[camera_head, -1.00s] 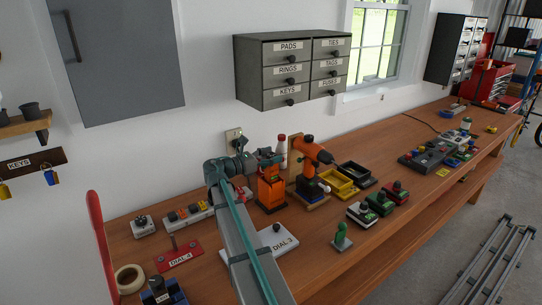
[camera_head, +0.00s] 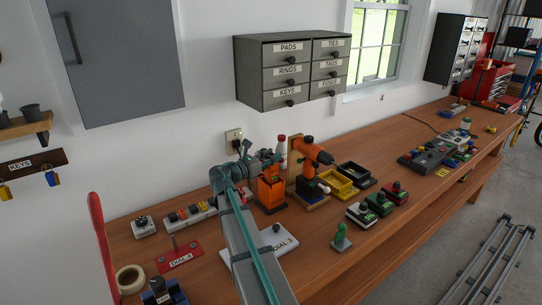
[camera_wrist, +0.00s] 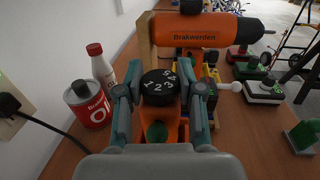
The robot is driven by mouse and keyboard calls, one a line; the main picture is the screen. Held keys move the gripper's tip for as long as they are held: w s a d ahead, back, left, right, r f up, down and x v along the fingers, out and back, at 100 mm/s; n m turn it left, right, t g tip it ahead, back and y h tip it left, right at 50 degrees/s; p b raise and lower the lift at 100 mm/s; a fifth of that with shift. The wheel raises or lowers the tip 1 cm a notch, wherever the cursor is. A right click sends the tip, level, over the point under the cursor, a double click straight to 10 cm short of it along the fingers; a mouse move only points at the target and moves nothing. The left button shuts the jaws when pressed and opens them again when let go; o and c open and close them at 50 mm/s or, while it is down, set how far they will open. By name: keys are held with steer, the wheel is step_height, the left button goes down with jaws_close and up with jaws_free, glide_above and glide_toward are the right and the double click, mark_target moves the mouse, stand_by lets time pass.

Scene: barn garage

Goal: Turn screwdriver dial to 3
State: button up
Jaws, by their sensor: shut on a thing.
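The orange screwdriver (camera_head: 270,192) stands upright on the workbench, with its lower part hidden in the wrist view. An orange patch with a dark green round spot shows just below the dial between the fingers. In the head view my gripper (camera_head: 268,158) is over the screwdriver's top, and the dial is hard to make out.
An orange drill (camera_wrist: 195,30) stands close behind the screwdriver. A red can (camera_wrist: 88,104) and a white bottle with a red cap (camera_wrist: 101,66) stand to the left in the wrist view. A wall outlet (camera_head: 234,136) with a plug is behind. The DIAL 3 board (camera_head: 250,248) lies under my arm.

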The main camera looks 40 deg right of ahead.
steer(key=n+t, duration=0.1)
steer(key=t, duration=0.1)
steer(key=n+t+y, duration=0.1)
steer(key=n+t, duration=0.2)
steer(key=t, duration=0.1)
steer(key=shift+s+t+y+p, duration=0.3)
steer(key=shift+p, duration=0.1)
steer(key=shift+w+n+t+y+p, duration=0.2)
steer(key=shift+n+t+y+p, duration=0.2)
steer(key=shift+n+t+y, duration=1.3)
steer(key=shift+t, duration=0.5)
steer(key=o, duration=1.2)
steer(key=shift+a, duration=0.1)
steer(key=v, duration=0.7)
steer(key=shift+s+a+f, duration=0.1)
steer(key=shift+a, duration=0.05)
